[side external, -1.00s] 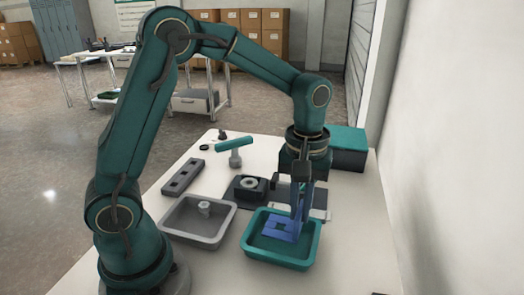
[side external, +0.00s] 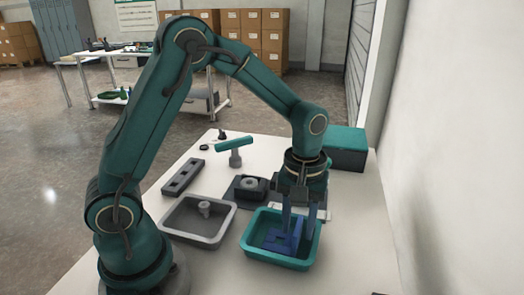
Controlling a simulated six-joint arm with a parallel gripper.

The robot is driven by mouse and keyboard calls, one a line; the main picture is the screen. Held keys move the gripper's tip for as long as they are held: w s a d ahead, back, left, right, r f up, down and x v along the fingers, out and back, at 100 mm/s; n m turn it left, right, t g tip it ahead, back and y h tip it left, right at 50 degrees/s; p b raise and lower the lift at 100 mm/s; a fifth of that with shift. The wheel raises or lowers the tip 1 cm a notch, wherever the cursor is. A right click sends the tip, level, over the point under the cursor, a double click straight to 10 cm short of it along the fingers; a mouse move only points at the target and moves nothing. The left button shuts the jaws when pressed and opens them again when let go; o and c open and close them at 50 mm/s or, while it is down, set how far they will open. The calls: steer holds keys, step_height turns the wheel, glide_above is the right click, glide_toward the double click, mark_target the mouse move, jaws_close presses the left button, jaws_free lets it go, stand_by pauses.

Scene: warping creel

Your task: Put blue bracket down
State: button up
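The blue bracket (side external: 282,241) is inside the teal tray (side external: 262,257), with its flat part low in the tray and its upright part rising near my gripper. My gripper (side external: 299,230) points down over the tray. Its two fingers stand apart, one on each side of the bracket's upright part, and look open. Whether a finger still touches the bracket is hard to see. The tray's far right inside is partly hidden by my gripper.
A grey tray (side external: 171,221) with a small light part (side external: 205,208) stands left of the teal tray. Behind are a dark fixture (side external: 240,190), a grey slotted bar (side external: 184,177), a teal-topped T-shaped stand (side external: 235,146) and a teal box (side external: 346,147). The white table front is clear.

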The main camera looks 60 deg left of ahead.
step_height(320, 180, up, 11)
steer(key=s+a+m+t, duration=0.1)
steer(key=s+m+t, duration=0.4)
steer(key=s+m, duration=0.3)
steer(key=shift+s+r+t, duration=0.3)
steer(key=shift+s+r, duration=0.05)
steer(key=shift+s, duration=1.8)
